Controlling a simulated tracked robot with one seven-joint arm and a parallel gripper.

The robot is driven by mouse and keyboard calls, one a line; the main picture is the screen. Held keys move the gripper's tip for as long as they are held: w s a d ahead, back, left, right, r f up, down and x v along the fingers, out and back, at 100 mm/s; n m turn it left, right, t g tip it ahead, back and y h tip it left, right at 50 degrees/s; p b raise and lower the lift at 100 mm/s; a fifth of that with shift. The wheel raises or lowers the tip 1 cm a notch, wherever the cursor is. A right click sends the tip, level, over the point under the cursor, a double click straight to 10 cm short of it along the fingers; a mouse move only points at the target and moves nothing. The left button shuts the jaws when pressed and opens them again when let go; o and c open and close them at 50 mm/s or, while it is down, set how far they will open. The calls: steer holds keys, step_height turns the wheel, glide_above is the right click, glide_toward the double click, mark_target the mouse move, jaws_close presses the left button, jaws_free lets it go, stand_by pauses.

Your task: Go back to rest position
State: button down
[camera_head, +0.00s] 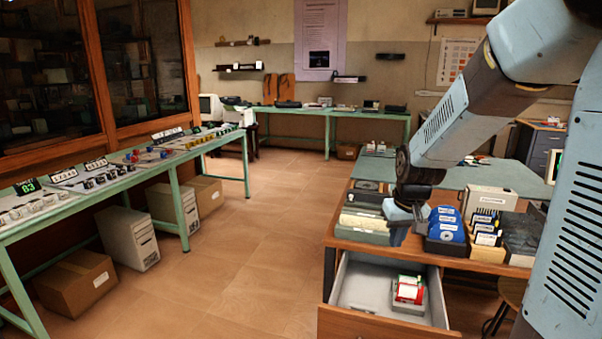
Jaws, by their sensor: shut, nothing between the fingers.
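My arm, blue-grey with black joints, reaches in from the upper right and bends down over the desk (345,236) at the right. My gripper (399,237) points down at the desk's front edge, above the back of an open drawer (356,289). It is small and dark in this view; the fingers are shut with nothing held. A red, white and green item (409,289) lies in a small pale tray inside the drawer, below and apart from my gripper.
Grey boxes (362,225), blue disk holders (447,225) and a pale box (490,199) crowd the desk around my gripper. A stool (512,291) stands at the right. A long green bench (120,179) lines the left. The tiled floor (265,235) between is clear.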

steer(key=s+r+t, duration=0.1)
steer(key=s+r, duration=0.6)
steer(key=s, duration=0.3)
steer(key=s+r+m+t, duration=0.1)
steer(key=s+r+t, duration=0.1)
steer(key=s+r, duration=0.5)
steer(key=s, duration=0.3)
steer(key=shift+s+d, duration=0.15)
